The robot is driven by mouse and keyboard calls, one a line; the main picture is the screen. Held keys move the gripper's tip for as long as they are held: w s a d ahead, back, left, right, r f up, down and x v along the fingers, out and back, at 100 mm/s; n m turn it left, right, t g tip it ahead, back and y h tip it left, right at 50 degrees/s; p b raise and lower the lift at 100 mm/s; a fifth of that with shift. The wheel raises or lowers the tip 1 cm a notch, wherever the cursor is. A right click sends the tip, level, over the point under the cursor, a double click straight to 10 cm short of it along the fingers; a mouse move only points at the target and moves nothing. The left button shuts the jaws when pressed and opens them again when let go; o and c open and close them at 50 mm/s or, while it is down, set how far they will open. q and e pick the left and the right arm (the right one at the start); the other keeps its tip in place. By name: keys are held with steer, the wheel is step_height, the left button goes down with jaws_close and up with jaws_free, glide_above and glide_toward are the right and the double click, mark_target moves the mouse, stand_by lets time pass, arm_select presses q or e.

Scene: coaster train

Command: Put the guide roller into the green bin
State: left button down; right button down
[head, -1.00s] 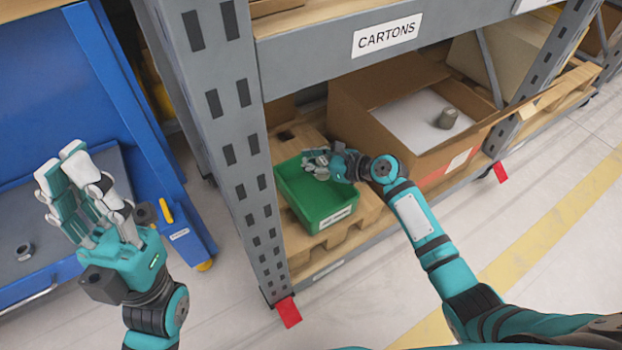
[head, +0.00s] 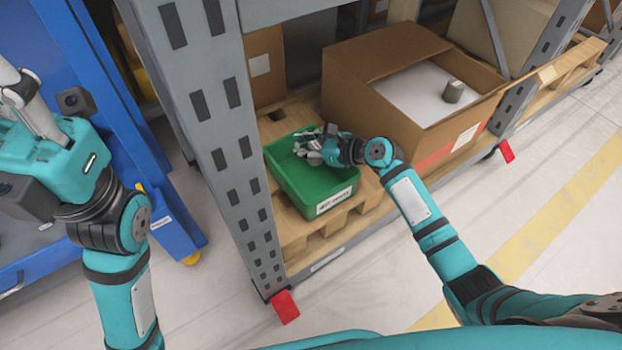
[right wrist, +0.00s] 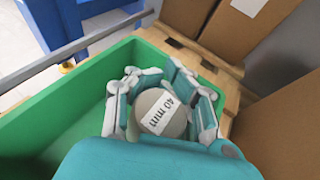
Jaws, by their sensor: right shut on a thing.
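The green bin (head: 295,185) sits on a pallet on the lower rack shelf; its wall fills the left of the right wrist view (right wrist: 60,112).
An open carton (head: 415,130) stands right of the bin, with a grey cylinder (head: 453,91) on its white top sheet. The grey rack upright (head: 205,110) stands close left of the bin. A blue cart (head: 165,215) is further left.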

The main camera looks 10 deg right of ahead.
stand_by(0.3)
steer(key=c, duration=1.2)
jaws_free()
steer(key=shift+f, duration=0.1)
steer(key=shift+o, duration=0.2)
steer(key=v, duration=1.2)
